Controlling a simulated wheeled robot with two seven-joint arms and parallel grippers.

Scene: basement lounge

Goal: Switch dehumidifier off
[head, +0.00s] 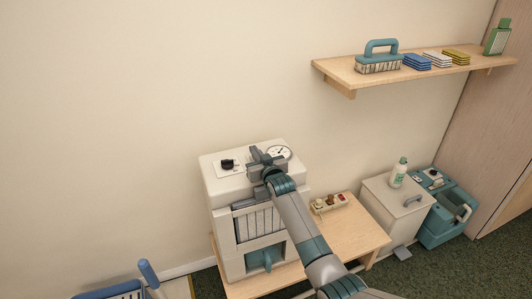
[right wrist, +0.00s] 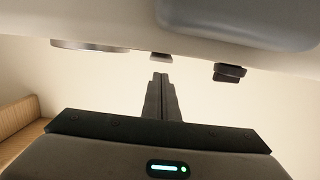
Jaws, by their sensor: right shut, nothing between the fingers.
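The dehumidifier (head: 212,188) appears to be the white, boxy appliance with a grilled front and a teal part low down, standing on a low wooden table. Its top carries a black knob (head: 227,165) on a pale plate and a round dial gauge (head: 281,152). My right gripper (head: 255,153) is shut and empty over the top, between knob and gauge. In the right wrist view its closed fingers (right wrist: 160,77) point at a small grey part (right wrist: 160,57); the dark knob (right wrist: 229,72) is to the right. Contact cannot be told. My left gripper is out of view.
A power strip (head: 329,203) lies on the table (head: 352,238). A pale cabinet with a bottle (head: 398,172) and a teal machine (head: 449,215) stand right. A wall shelf (head: 345,73) holds a brush and sponges. A blue-handled item (head: 110,291) is at lower left.

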